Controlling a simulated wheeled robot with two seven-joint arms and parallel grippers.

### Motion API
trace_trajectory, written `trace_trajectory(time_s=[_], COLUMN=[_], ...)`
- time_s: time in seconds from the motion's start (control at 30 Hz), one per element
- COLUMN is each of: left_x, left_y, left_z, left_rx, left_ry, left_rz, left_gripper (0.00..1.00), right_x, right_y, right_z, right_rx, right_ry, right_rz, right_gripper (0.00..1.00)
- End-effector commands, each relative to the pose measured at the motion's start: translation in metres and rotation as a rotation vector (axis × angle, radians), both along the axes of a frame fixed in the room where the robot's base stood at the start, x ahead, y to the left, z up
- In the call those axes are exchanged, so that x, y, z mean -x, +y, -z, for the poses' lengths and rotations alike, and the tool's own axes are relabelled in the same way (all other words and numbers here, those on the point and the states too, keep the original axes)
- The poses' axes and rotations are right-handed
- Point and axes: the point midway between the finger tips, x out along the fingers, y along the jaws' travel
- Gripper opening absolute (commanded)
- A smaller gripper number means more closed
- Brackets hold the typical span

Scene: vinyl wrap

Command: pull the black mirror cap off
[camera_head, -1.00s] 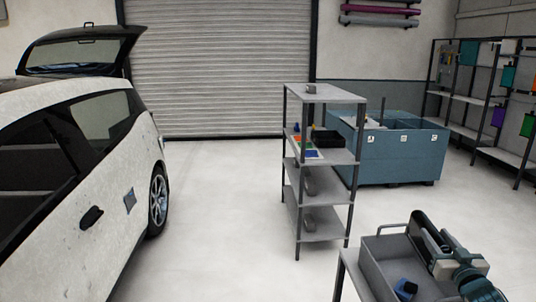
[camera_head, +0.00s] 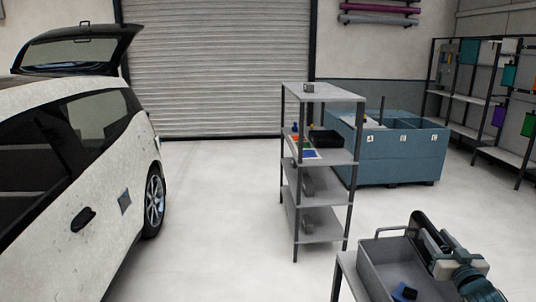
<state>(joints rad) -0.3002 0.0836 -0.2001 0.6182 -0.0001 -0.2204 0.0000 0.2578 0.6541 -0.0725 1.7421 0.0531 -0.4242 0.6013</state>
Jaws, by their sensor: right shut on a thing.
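My right gripper (camera_head: 441,254) is at the lower right, over the right side of a grey open tray (camera_head: 371,268). It is shut on a dark elongated piece (camera_head: 424,226) that sticks up and to the left from the jaws. I cannot tell whether this piece is the black mirror cap. A small black part (camera_head: 83,219) sits on the side of the white car (camera_head: 60,262) at the left, far from the gripper; it may be a door handle. My left gripper is not in view.
A patch (camera_head: 124,202) is on the car's side. Floor (camera_head: 215,220) between car and rack is clear.

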Motion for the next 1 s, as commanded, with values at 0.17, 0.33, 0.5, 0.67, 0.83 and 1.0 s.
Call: trace_trajectory(time_s=[0.17,0.33,0.5,0.67,0.83,1.0], left_x=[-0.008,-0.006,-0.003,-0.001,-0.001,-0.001], left_y=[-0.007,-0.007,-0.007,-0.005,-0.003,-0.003], left_z=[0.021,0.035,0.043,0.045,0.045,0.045], left_rx=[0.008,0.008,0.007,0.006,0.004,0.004], left_ry=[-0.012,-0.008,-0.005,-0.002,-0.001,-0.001], left_rz=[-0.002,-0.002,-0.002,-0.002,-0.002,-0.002], left_gripper=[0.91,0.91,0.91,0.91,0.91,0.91], right_x=[0.000,0.000,0.000,0.000,0.000,0.000], right_y=[0.000,0.000,0.000,0.000,0.000,0.000], right_z=[0.022,0.037,0.046,0.047,0.047,0.047], right_rx=[0.002,0.002,0.001,0.001,0.001,0.001], right_ry=[0.000,0.000,0.000,-0.001,-0.001,0.000], right_rz=[0.000,0.000,0.000,0.000,0.000,0.000], right_gripper=[0.12,0.12,0.12,0.12,0.12,0.61])
